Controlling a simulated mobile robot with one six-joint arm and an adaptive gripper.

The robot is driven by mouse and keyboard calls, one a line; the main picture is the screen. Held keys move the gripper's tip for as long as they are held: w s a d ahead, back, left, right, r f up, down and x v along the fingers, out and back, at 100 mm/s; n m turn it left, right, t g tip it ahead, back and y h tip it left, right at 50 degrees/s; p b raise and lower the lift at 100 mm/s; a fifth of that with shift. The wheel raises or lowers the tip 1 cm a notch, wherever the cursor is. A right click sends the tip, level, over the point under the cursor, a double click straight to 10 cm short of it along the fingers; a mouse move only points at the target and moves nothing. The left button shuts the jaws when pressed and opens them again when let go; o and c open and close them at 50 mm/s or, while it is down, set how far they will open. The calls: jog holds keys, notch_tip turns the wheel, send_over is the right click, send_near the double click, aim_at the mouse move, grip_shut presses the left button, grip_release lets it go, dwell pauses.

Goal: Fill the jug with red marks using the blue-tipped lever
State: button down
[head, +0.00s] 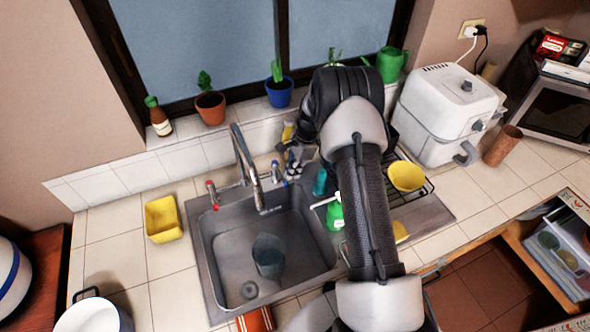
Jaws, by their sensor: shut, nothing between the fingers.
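A clear jug (268,256) stands in the sink basin (225,240), below and a little in front of the faucet (245,160). Red marks on it cannot be made out at this size. The blue-tipped lever (276,172) is at the right of the faucet base; a red-tipped lever (212,194) is at its left. My gripper (291,165) is shut and empty, just to the right of the blue-tipped lever. Whether it touches the lever cannot be told. My arm hides part of the counter and drainer to the right. No water stream is visible at the spout.
A green bottle (335,213) and a teal bottle (320,182) stand right of the basin. A yellow bowl (406,176) is on the drying rack. A yellow tub (163,219) sits left of the sink. Potted plants line the sill, and a white fryer (449,112) stands at right.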

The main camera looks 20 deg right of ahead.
jog(key=v, duration=1.2)
jog(key=s+d+f+n+t+y+b, duration=0.1)
jog(key=n+b, duration=0.4)
jog(key=n, duration=0.1)
jog(key=s+d+f+n+t+y+b, duration=0.1)
jog(key=d+n+t+b, duration=0.1)
jog(key=n+b, duration=0.3)
jog(key=s+d+f+n+t+y+b, duration=0.1)
jog(key=d+n+b, duration=0.1)
jog(key=n+b, duration=0.3)
jog(key=shift+d+f+n, duration=0.1)
jog(key=shift+f+n, duration=0.05)
jog(key=shift+n, duration=0.85)
jog(key=shift+d+f+n, duration=0.1)
jog(key=shift+f+n, duration=0.05)
jog(key=shift+n, duration=0.85)
jog(key=w+a+f+b, duration=0.3)
jog(key=a+f, duration=0.4)
jog(key=a, duration=0.1)
jog(key=shift+w+a+f, duration=0.25)
jog(key=shift+a+f, duration=0.1)
jog(key=shift+f, duration=0.05)
